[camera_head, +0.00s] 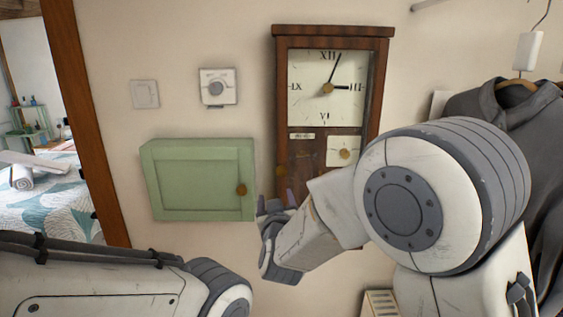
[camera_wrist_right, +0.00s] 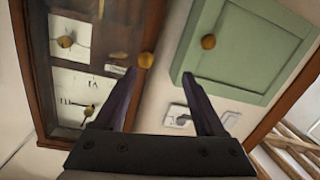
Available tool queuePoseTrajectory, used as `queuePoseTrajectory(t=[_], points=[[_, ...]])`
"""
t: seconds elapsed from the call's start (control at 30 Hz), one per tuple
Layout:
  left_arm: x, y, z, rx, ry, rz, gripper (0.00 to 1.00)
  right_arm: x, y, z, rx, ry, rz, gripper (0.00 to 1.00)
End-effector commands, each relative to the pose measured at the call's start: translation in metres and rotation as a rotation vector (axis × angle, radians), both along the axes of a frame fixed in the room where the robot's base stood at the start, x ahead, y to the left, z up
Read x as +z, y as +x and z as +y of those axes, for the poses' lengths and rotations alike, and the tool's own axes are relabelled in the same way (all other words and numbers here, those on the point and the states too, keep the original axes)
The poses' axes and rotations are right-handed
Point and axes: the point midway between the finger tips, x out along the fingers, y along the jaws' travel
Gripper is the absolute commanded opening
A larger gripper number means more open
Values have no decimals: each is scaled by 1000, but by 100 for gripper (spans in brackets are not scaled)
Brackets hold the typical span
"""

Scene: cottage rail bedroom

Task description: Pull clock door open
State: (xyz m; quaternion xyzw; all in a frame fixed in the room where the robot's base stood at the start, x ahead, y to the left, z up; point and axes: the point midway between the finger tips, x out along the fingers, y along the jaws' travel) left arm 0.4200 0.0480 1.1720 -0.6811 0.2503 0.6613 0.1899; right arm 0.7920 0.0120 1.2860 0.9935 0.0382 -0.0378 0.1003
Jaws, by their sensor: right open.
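The wall clock (camera_head: 326,85) hangs in a dark wooden case, with a white dial and a smaller dial below. Its front door (camera_head: 282,120) looks shut. A round brass knob (camera_head: 281,170) sits low on the door's left edge. In the right wrist view, which is turned over, the clock (camera_wrist_right: 85,75) is on the left and the knob (camera_wrist_right: 146,60) shows just beyond the left fingertip. My right gripper (camera_head: 275,200) is open and empty, just below the knob; it also shows in the right wrist view (camera_wrist_right: 161,75). My left gripper is out of view.
A green cabinet (camera_head: 195,180) with its own brass knob (camera_head: 241,189) hangs close left of my right gripper. A thermostat (camera_head: 217,87) and a switch (camera_head: 145,94) are above it. A grey garment (camera_head: 510,110) hangs at right. A wooden door frame (camera_head: 85,120) stands at left.

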Motion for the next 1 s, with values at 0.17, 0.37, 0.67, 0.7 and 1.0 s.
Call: queuePoseTrajectory(t=[0.17, 0.37, 0.67, 0.7, 1.0], points=[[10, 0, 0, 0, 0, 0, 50, 17, 13, -13, -67, -23, -80, 72], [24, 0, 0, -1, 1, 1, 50, 20, 41, -15, -72, -25, -83, 72], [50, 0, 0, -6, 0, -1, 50, 19, 94, -15, -69, -23, -82, 72], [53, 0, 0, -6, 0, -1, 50, 19, 99, -15, -69, -23, -83, 72], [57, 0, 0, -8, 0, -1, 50, 16, 114, -14, -68, -23, -83, 72]])
